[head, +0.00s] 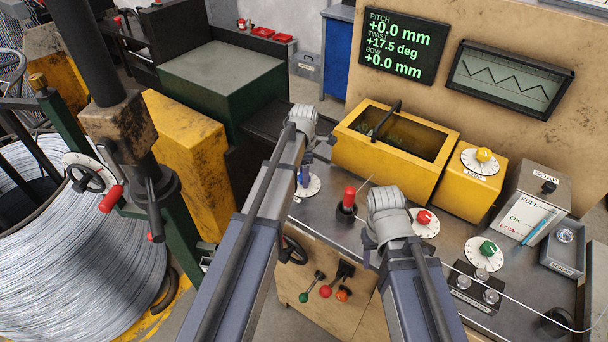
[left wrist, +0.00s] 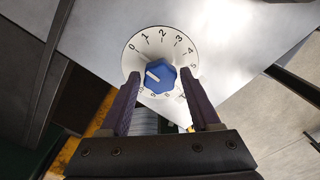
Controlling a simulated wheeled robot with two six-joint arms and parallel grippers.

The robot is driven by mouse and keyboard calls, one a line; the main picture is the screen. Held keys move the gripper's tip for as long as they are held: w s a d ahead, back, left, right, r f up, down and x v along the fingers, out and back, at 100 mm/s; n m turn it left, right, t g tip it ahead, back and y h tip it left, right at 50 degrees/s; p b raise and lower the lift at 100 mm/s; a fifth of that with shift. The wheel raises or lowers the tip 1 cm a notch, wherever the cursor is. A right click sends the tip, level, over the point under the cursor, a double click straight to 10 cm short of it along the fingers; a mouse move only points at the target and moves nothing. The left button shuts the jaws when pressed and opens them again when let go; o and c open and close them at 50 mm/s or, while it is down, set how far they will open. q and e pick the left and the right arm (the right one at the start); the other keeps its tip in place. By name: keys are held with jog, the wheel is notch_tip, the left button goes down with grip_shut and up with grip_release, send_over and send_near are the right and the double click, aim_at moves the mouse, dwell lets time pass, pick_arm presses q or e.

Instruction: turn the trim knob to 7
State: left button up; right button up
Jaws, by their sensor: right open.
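A blue knob (left wrist: 160,76) on a round white numbered dial (left wrist: 146,47) is in the left wrist view. Its white pointer line aims left, just below the 0 mark; the high numbers are partly hidden. My left gripper (left wrist: 164,108) is open, one finger on each side of the knob; I cannot tell if they touch it. In the head view this dial (head: 313,188) is mostly covered by my left gripper (head: 306,178).
Other dials have red (head: 424,217), green (head: 488,248) and yellow (head: 484,155) knobs. A red-topped joystick (head: 349,197) stands between my arms. A yellow bin (head: 350,155) is behind. The screen (head: 403,45) reads twist +17.5 deg, pitch and bow +0.0 mm.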

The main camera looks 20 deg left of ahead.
pick_arm(q)
grip_shut()
